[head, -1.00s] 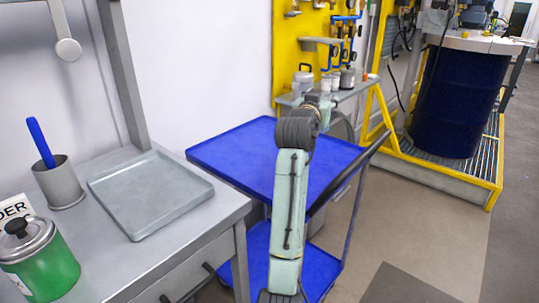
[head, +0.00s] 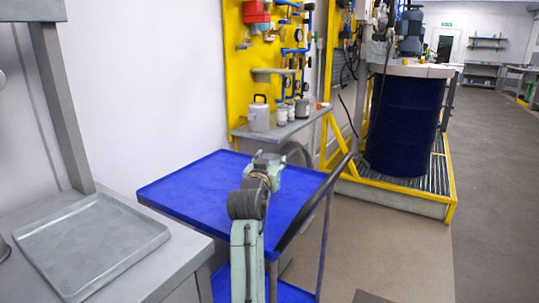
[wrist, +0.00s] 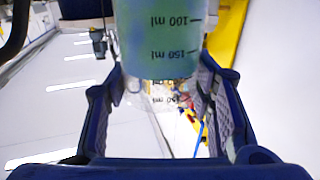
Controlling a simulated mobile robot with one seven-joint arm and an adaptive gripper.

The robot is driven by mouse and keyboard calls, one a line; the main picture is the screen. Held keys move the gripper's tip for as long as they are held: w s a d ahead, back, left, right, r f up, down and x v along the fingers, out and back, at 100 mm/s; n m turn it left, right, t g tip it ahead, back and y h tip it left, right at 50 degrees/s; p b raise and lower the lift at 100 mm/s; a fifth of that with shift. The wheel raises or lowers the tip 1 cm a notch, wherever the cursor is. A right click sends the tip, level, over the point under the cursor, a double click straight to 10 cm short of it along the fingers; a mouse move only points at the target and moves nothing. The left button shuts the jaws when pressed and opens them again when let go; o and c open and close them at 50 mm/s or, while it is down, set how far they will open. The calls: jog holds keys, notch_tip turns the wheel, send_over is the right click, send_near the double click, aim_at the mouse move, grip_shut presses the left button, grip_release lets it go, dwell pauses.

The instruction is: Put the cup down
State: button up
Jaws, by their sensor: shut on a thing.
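The cup (wrist: 160,38) is translucent with blue-green colour and dark millilitre marks. It fills the upper middle of the wrist view, and its upper part is cut off by the picture edge. My gripper (wrist: 160,88) has dark blue fingers on either side of the cup and is shut on it. In the head view my arm reaches forward over the blue cart. My wrist hides the fingers and the cup there, so I cannot tell the cup's height above the cart.
The blue cart top (head: 190,188) looks bare. A grey tray (head: 90,245) lies on the bench at lower left. A wall shelf (head: 278,132) holds a canister (head: 259,116) and small jars. A dark blue drum (head: 405,125) stands on a yellow-edged platform at right.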

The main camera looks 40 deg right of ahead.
jog(key=shift+f, duration=1.75)
jog(key=shift+f, duration=0.15)
jog(key=o, duration=1.5)
jog(key=shift+c, duration=0.2)
jog(key=b+v, duration=0.1)
jog(key=v, duration=0.6)
jog(key=shift+s+a, duration=0.15)
jog(key=shift+s, duration=0.05)
